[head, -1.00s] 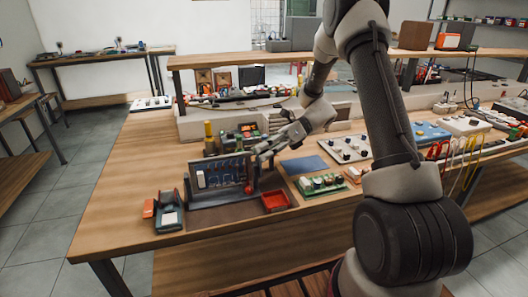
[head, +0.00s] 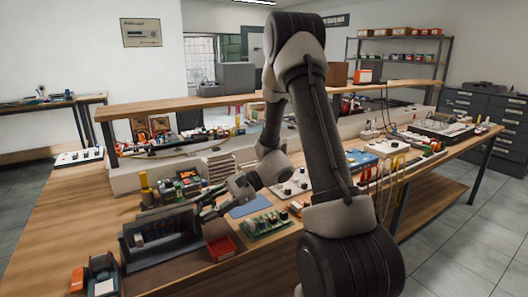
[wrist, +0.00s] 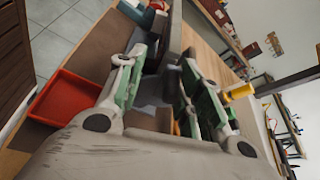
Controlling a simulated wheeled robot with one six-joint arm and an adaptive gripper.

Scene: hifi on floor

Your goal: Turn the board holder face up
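The board holder (head: 162,236) is a dark frame standing upright on the bench at the front left. A dark board with small pale parts shows on its near face. My gripper (head: 207,207) is at the holder's upper right end. In the wrist view my gripper's two green-padded fingers (wrist: 160,75) are spread apart. A dark grey part of the holder (wrist: 176,25) reaches into the gap between them. I cannot tell whether either finger touches it. The holder's far side is hidden.
A red tray (head: 222,248) lies just right of the holder, and shows beside a finger in the wrist view (wrist: 68,97). A green circuit board (head: 265,223) and blue mat (head: 249,205) lie further right. A yellow-topped bottle (head: 145,185) stands behind. Bare bench (head: 75,215) is at left.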

